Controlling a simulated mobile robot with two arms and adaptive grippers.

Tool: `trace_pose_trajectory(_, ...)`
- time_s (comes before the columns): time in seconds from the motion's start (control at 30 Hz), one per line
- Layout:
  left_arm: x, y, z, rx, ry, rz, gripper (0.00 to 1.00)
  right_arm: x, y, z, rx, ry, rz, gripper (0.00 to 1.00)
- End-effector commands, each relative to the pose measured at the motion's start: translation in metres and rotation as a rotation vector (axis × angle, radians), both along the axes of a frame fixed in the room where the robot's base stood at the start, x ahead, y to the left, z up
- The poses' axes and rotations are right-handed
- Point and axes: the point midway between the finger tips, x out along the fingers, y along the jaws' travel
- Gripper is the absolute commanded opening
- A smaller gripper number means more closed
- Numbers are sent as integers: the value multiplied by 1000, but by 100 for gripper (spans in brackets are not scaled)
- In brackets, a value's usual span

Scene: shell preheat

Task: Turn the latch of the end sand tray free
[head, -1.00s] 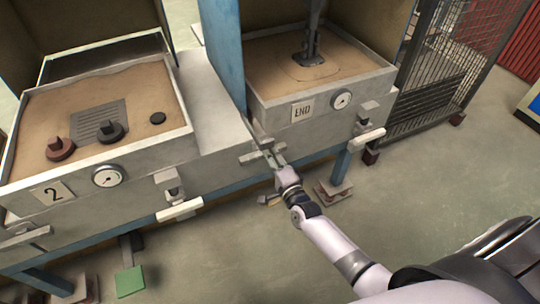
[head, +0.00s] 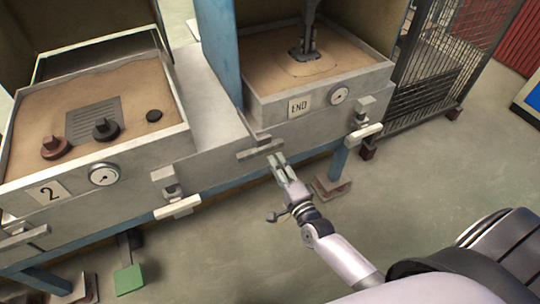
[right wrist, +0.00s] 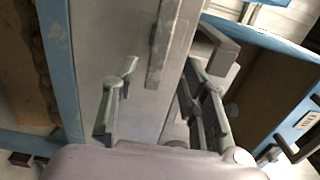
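The end sand tray (head: 268,108) stands at the upper right of the head view, with an END plate (head: 299,106) and a gauge on its front. A latch with a pale bar handle (head: 262,149) is at its left front corner. Another latch bar (head: 365,131) is at its right front corner. My right gripper (head: 276,163) is just below and in front of the left bar, its fingers apart and empty. In the right wrist view, the open fingers (right wrist: 160,98) point toward a grey bar (right wrist: 167,45), which lies beyond their tips. My left gripper is not in view.
Sand tray 2 (head: 60,215) is at the left, with knobbed pieces on its sand and its own latch bars. A blue post (head: 218,50) rises between the trays. A mesh cage (head: 430,75) stands at the right.

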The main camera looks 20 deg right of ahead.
Motion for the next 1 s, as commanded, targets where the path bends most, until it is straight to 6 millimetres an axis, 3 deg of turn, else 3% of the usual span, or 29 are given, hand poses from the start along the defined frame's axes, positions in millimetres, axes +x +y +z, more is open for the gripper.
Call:
trace_pose_trajectory(0.1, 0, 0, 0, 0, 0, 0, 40, -23, -1, 0, 0, 0, 0, 40)
trace_pose_trajectory(0.3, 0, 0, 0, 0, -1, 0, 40, -44, -2, 1, 0, -2, 0, 40)
trace_pose_trajectory(0.9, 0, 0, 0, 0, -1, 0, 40, -47, -2, 1, -1, -1, 0, 40)
trace_pose_trajectory(1.0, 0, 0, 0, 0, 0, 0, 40, -49, 3, -6, -40, 25, 17, 40)
